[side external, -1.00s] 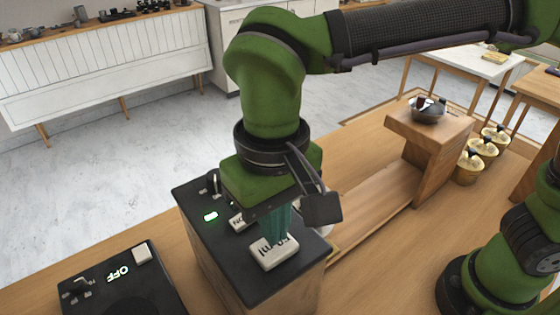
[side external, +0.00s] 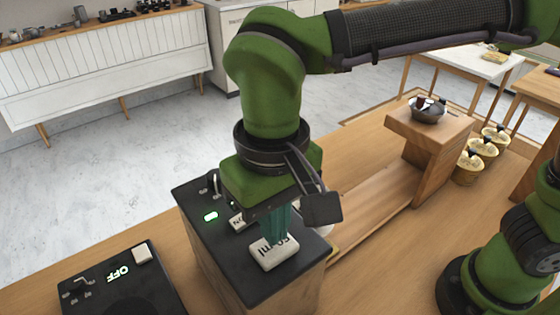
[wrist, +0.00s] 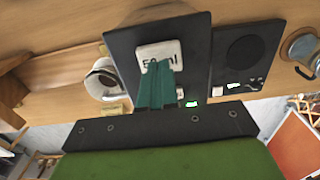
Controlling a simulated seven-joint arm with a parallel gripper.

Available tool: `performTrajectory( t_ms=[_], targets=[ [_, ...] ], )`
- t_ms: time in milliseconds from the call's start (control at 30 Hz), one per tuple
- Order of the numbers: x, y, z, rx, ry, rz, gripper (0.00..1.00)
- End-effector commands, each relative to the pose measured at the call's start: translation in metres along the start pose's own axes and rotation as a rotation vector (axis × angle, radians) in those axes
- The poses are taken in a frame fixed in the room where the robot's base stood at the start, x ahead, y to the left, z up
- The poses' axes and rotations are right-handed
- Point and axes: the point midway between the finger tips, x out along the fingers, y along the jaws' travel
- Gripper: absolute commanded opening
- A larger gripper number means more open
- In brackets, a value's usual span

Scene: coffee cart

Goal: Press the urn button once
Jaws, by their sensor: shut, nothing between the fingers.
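The urn (side external: 315,262) is a wooden box with a black top and a small green lit display (side external: 210,216). Its white button (side external: 277,257), with partly hidden "50 ml" lettering, sits at the near right of the top. It also shows in the wrist view (wrist: 146,50).
A black device (side external: 160,290) reading "OFF", with a white button (side external: 141,254), stands at left. A pale cup (wrist: 102,80) is beside the urn. A wooden stand (side external: 440,135) holds a dark bowl (side external: 428,113); several gold-topped jars (side external: 482,150) stand beyond it.

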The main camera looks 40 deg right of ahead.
Motion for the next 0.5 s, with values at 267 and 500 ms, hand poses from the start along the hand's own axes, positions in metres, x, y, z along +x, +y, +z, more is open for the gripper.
performTrajectory(
  t_ms=[267,500],
  targets=[
    [0.004,0.0,0.0,-0.001,0.0,0.0,0.0],
    [0.01,0.0,0.0,0.0,-0.001,0.001,0.0]
  ],
)
